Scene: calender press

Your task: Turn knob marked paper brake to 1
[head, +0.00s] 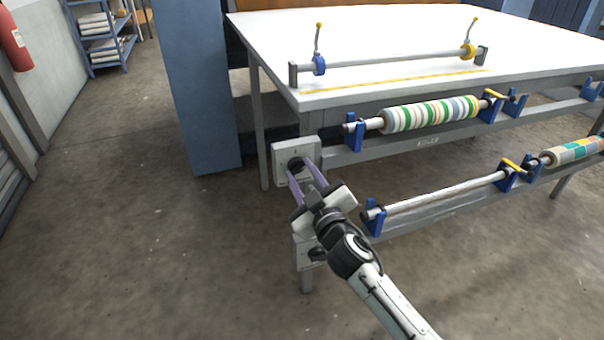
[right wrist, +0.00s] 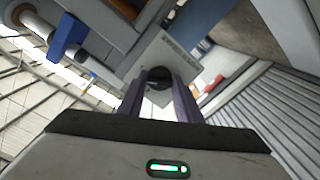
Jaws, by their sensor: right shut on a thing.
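A dark round knob (head: 295,164) sits on a pale square plate (head: 279,152) at the table's left front corner. The plate's lettering is too small to read. My right gripper (head: 301,168) reaches the knob with its purple fingers on either side of it and is shut on it. In the right wrist view the knob (right wrist: 159,76) shows between the fingertips, and the plate (right wrist: 184,52) lies behind it. The pointer's setting cannot be made out. A second dark knob (head: 317,254) sits on a lower plate, partly behind my right arm. My left gripper is not in view.
A striped roll (head: 430,114) and a bare metal bar (head: 440,194) rest in blue brackets along the table's front. The white table (head: 400,35) carries another bar. A blue column (head: 197,85) stands at the left. The floor at the left is clear.

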